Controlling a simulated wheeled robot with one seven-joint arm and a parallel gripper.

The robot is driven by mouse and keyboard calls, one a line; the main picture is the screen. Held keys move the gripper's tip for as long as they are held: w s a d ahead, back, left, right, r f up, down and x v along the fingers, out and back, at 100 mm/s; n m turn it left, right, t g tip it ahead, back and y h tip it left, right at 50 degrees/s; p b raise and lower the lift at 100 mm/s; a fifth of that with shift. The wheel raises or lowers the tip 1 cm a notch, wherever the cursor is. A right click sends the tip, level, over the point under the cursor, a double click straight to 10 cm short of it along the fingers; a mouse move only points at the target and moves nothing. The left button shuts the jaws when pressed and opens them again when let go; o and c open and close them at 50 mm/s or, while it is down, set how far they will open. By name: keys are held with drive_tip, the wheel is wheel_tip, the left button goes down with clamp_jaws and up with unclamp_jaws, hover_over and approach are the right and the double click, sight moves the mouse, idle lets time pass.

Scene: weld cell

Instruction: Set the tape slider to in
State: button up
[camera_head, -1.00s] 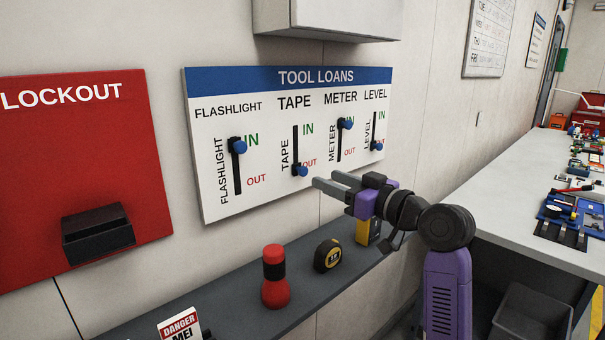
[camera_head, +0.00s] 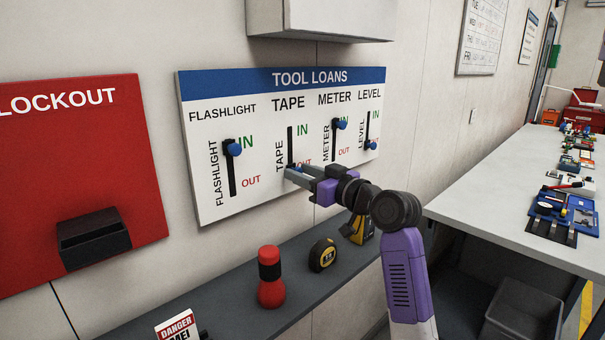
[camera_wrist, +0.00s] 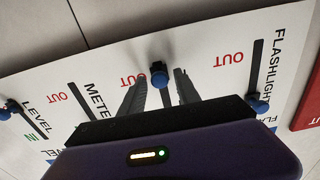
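The tool loans board (camera_head: 270,205) hangs on the wall, with four labelled sliders. The tape slider's black slot (camera_head: 290,145) is empty at its top by IN; its blue knob (camera_wrist: 159,79) is at the OUT end. My gripper (camera_head: 290,174) is at the lower end of this slot and mostly hides the knob in the head view. In the wrist view, which is upside down, my gripper's fingers (camera_wrist: 160,78) stand apart, with the knob between their tips. I cannot tell whether either finger touches it.
The flashlight knob (camera_head: 234,149) and meter knob (camera_head: 339,124) are near IN; the level knob (camera_head: 372,145) is low, near OUT. Below, a shelf (camera_head: 225,312) holds a red flashlight (camera_head: 271,280), a tape measure (camera_head: 323,255) and a yellow meter (camera_head: 362,230). A red lockout board (camera_head: 80,180) is left.

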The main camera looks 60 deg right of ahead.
clamp_jaws()
idle(1.2)
